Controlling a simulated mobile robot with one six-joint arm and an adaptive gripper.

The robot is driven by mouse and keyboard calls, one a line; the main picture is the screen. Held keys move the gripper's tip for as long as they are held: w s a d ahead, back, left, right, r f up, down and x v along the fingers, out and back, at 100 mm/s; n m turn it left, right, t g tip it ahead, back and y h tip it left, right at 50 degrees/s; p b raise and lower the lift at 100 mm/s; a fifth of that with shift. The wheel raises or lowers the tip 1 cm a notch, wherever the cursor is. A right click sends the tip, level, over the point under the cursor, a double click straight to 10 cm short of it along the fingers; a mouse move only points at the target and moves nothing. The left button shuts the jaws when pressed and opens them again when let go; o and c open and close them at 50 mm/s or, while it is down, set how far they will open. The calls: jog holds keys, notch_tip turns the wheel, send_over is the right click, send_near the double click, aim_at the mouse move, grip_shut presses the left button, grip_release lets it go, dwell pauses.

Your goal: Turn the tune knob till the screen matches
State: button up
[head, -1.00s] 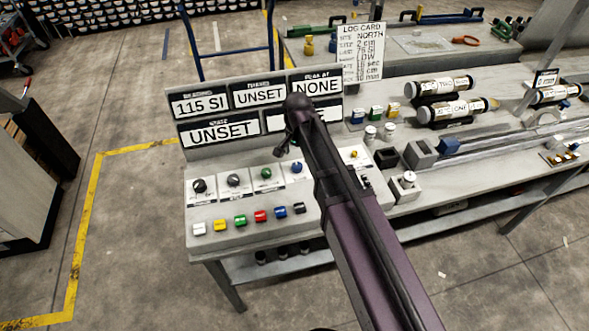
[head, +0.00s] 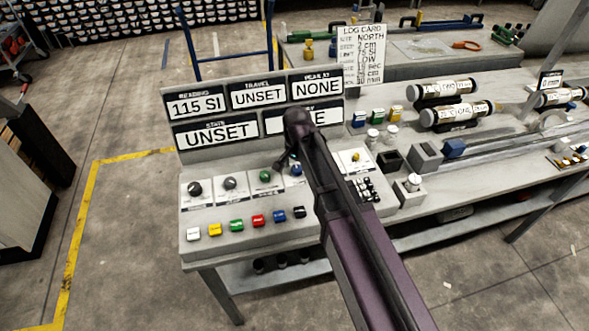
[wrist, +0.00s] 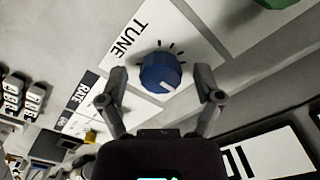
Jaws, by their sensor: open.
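The tune knob (wrist: 160,73) is blue with a white pointer line, on a white plate marked TUNE in the wrist view. Tick marks ring part of it. In the head view the knob (head: 296,169) shows just beside my arm, partly hidden. My gripper (wrist: 162,90) is open, with one finger on each side of the knob and gaps between; contact is not visible. In the head view my gripper (head: 283,163) points down at the knob row. The screen panel (head: 215,131) reads 115 SI, UNSET, NONE and UNSET; its lower right field is partly covered by my arm.
A green knob (head: 265,176) sits close to the left of the tune knob. Coloured buttons (head: 258,220) line the panel's front. A log card (head: 361,57) stands behind, reading NORTH, 2 cm, 75 SI, LOW. Labelled core tubes (head: 455,112) lie at the right.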

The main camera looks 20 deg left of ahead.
jog(key=c, duration=1.2)
jog(key=shift+o, duration=0.2)
jog(key=shift+a, duration=0.35)
jog(key=shift+d, duration=0.25)
